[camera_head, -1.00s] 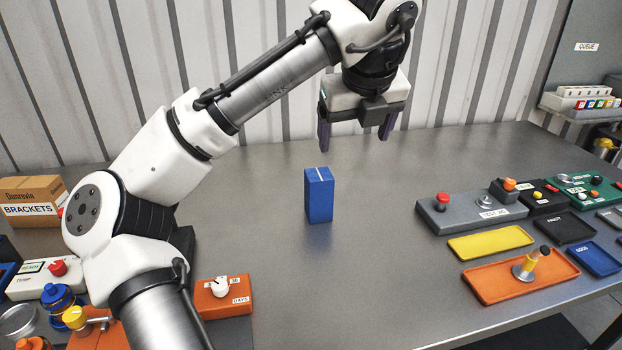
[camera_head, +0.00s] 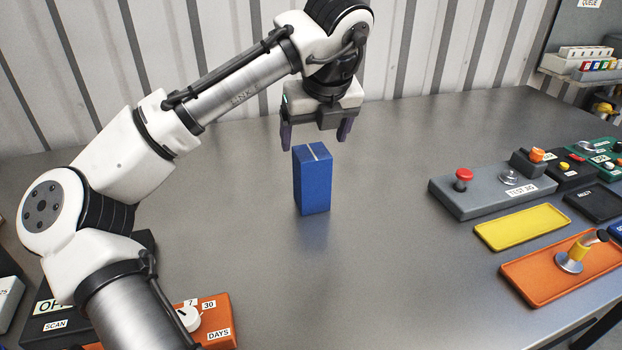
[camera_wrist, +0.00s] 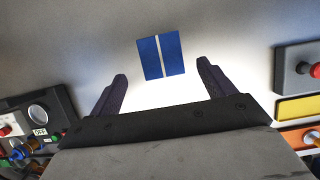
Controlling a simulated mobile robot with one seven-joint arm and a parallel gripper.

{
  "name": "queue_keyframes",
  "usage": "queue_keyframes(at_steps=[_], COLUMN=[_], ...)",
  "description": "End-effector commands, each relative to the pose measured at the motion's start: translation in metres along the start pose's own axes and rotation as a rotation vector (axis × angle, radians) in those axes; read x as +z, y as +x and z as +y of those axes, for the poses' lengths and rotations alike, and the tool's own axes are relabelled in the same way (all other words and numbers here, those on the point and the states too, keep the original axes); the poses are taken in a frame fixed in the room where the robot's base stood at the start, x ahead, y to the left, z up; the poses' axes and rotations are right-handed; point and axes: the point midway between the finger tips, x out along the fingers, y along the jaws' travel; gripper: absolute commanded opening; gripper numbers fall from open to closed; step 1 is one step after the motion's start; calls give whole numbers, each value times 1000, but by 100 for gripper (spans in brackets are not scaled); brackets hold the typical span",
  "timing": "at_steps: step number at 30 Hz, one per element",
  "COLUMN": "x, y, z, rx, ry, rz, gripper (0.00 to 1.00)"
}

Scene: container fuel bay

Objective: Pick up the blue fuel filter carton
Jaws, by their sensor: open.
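The blue fuel filter carton (camera_head: 312,187) stands upright on the grey metal table, with a pale stripe across its top. My gripper (camera_head: 315,146) is open and empty, just above the carton and seemingly a little behind it in the head view. In the wrist view the carton's top (camera_wrist: 161,57) shows beyond the fingertips, between the lines of the two fingers (camera_wrist: 162,77). The fingers do not touch it.
To the right are a grey test jig box (camera_head: 480,195), a yellow tray (camera_head: 521,226) and an orange tray (camera_head: 560,268) holding a metal-and-yellow part. An orange box with a dial (camera_head: 215,325) is at the lower left. The table around the carton is clear.

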Motion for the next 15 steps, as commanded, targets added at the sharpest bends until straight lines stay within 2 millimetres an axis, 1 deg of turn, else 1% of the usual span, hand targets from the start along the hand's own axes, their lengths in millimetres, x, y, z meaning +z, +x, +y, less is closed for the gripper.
queue_keyframes(at_steps=[1, 3, 10, 15], x=[0, 0, 1, 4], y=[9, 18, 34, 59], z=[0, 0, 0, -2], rx=[2, 1, 1, 3], ry=[0, 0, 0, 1], rz=[0, -1, 0, -1], gripper=[82, 82, 82, 82])
